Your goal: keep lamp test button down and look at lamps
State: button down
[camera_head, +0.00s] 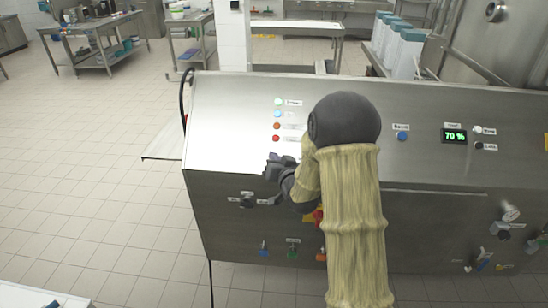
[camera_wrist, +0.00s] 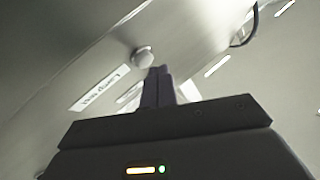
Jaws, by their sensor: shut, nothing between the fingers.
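My gripper (camera_wrist: 160,74) is shut and empty, its dark fingertips close together. In the wrist view the tips end right beside a round pale button (camera_wrist: 143,58); I cannot tell whether they touch it. A white label (camera_wrist: 101,88) reading roughly "Lamp test" lies close by on the steel panel. In the head view my gripper (camera_head: 276,166) is at the panel's lower front, and the button is hidden there. A column of lamps stands above it: pale green (camera_head: 278,101), light blue (camera_head: 277,113), orange-red (camera_head: 277,126) and red (camera_head: 276,138). The top two look bright.
Small coloured valves sit lower down. My arm covers the panel's middle. Open tiled floor (camera_head: 100,190) lies to the left.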

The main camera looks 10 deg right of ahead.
jog(key=shift+s+r, duration=0.1)
jog(key=shift+r, duration=0.05)
jog(key=s+r, duration=0.1)
jog(key=r, duration=0.1)
jog(key=s+a+r+p, duration=0.1)
jog(key=s, duration=0.1)
jog(key=shift+s+a+r, duration=0.1)
jog(key=shift+s+r, duration=0.05)
jog(key=shift+r, duration=0.2)
dwell(0.4)
jog(key=s+f+n+g+h, duration=0.1)
jog(key=s+f+g, duration=0.1)
jog(key=s+g, duration=0.5)
jog(key=s+f+n+g+h, duration=0.1)
jog(key=s+g, duration=0.5)
jog(key=s, duration=1.4)
notch_tip(320, 180, down, 3)
jog(key=shift+s+r+n+g, duration=0.15)
jog(key=shift+s+n+g, duration=0.05)
jog(key=shift+n+g, duration=0.25)
